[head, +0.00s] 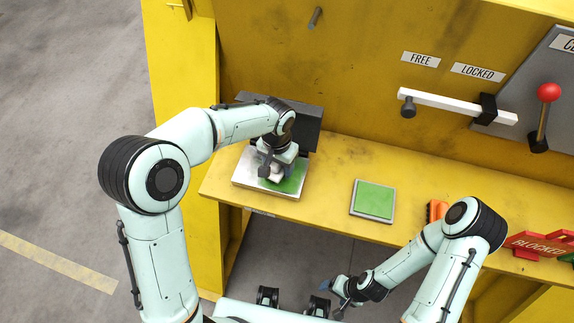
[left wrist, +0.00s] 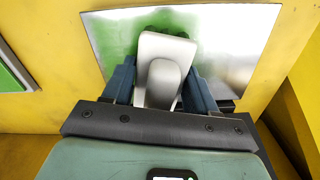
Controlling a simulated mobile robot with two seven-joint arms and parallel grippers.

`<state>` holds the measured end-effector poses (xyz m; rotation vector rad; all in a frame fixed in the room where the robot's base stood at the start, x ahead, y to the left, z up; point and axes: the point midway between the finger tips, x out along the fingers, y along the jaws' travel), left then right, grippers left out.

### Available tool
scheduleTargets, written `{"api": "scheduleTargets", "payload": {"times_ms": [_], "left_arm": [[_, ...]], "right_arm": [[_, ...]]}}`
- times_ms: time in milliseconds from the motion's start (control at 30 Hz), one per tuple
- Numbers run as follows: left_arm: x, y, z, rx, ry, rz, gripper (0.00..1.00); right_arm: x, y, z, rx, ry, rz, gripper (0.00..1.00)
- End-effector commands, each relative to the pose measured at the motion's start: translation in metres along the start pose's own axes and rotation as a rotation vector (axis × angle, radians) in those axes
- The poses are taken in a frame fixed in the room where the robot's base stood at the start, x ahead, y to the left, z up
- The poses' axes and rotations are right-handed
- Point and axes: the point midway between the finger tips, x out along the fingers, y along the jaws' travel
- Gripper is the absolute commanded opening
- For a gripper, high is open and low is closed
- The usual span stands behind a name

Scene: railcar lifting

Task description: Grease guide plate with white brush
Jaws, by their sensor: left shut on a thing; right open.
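The guide plate (head: 245,182) is a flat silver plate on the yellow shelf, with a green smear on its right part. In the left wrist view, the plate (left wrist: 245,35) has green around its left and middle part and bare metal to the right. My left gripper (head: 270,172) is over the plate, shut on a white brush (left wrist: 160,65). The brush points down at the plate; its bristle end is mostly hidden, so contact is unclear. A green pad with a grey rim (head: 374,199) lies right of the plate. My right gripper (head: 339,297) is open and empty, low in front of the shelf.
A dark grey block (head: 308,128) stands behind the plate. An orange item (head: 437,210) and a red BLOCKED sign (head: 535,243) are on the shelf's right. A white bar (head: 440,101) and red-knobbed lever (head: 546,105) are on the back wall. The shelf between plate and pad is clear.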

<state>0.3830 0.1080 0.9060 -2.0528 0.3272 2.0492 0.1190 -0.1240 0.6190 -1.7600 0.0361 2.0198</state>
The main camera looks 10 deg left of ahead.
Motion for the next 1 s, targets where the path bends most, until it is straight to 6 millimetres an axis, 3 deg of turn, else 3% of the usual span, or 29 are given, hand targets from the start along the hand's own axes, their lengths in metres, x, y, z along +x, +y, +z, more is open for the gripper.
{"api": "scheduleTargets", "payload": {"times_ms": [1000], "left_arm": [[-0.002,-0.059,0.014,-0.003,0.001,0.0,0.33]], "right_arm": [[-0.006,-0.003,-0.002,-0.001,0.004,-0.001,0.78]]}}
